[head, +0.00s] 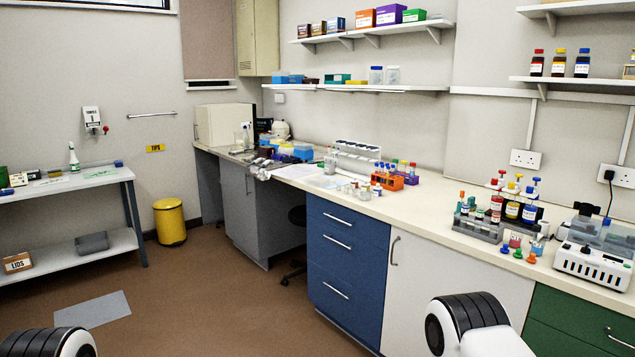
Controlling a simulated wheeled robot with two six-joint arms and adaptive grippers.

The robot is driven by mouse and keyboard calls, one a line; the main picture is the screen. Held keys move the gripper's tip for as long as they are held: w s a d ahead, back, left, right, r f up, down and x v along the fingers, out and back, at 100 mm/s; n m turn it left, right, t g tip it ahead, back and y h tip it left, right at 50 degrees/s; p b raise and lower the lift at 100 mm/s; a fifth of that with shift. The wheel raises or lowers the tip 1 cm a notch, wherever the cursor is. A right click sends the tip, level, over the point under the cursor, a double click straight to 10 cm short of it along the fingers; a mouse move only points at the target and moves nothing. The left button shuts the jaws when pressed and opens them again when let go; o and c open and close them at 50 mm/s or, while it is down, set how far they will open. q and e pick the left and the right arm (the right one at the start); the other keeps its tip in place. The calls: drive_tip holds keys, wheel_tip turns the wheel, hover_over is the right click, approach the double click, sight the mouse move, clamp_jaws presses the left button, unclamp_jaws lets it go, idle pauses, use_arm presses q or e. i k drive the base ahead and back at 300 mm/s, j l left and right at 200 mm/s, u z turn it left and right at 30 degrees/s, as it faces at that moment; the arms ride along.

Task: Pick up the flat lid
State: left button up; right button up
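A flat, pale grey rectangular sheet (92,309) lies on the brown floor at the lower left, in front of the metal side table. It may be the flat lid, but I cannot tell for sure. No other thing in view is clearly a flat lid. Only rounded black and white parts of my own arms show at the bottom left and bottom right. Neither gripper is in view.
The side table (62,187) has a lower shelf with a grey tray (92,242) and a box marked LIDS (17,263). A yellow bin (170,222) stands by the wall. The long bench (450,222) holds racks and bottles. The floor between is clear.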

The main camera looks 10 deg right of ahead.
sight(316, 181)
drive_tip(key=i+u, duration=0.15)
drive_tip(key=i, duration=1.2)
